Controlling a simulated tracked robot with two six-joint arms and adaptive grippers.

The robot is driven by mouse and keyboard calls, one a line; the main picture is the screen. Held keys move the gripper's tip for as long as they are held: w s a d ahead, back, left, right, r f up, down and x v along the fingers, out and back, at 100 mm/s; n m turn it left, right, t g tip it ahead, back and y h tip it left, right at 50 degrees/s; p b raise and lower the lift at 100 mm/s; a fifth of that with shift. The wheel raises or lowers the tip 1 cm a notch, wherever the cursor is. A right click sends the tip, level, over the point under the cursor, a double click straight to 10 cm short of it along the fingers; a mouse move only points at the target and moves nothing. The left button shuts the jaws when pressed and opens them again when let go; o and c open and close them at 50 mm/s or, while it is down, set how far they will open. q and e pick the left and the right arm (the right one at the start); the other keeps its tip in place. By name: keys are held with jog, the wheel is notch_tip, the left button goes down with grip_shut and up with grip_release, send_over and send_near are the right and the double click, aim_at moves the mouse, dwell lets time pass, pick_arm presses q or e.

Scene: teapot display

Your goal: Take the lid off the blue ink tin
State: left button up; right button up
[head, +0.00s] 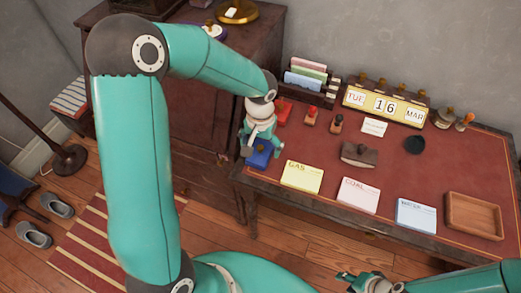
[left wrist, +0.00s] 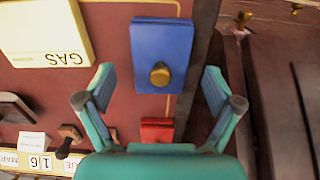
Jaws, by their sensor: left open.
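The blue ink tin (head: 259,159) stands at the left end of the desk, partly hidden by my left gripper (head: 262,147). In the left wrist view the blue ink tin (left wrist: 162,42) shows from above, with its lid on and a brass knob (left wrist: 160,74) near one edge. My left gripper (left wrist: 159,85) is open and empty, its fingers on either side of the knob and apart from it. The height of the fingers above the lid is hard to judge. My right gripper (head: 362,283) is low at the bottom edge, away from the tin; its opening is unclear.
A red tin (left wrist: 157,130) is close beside the blue one. The yellow GAS card (head: 302,177), COAL card (head: 358,195) and a wooden tray (head: 473,216) lie along the desk's front. Stamps, a letter rack (head: 305,78) and a calendar (head: 385,105) stand behind.

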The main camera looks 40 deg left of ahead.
pick_arm(q)
jog(key=shift+f, duration=0.45)
jog(key=shift+c, duration=0.2)
jog(key=c, duration=1.2)
jog(key=shift+r, duration=0.1)
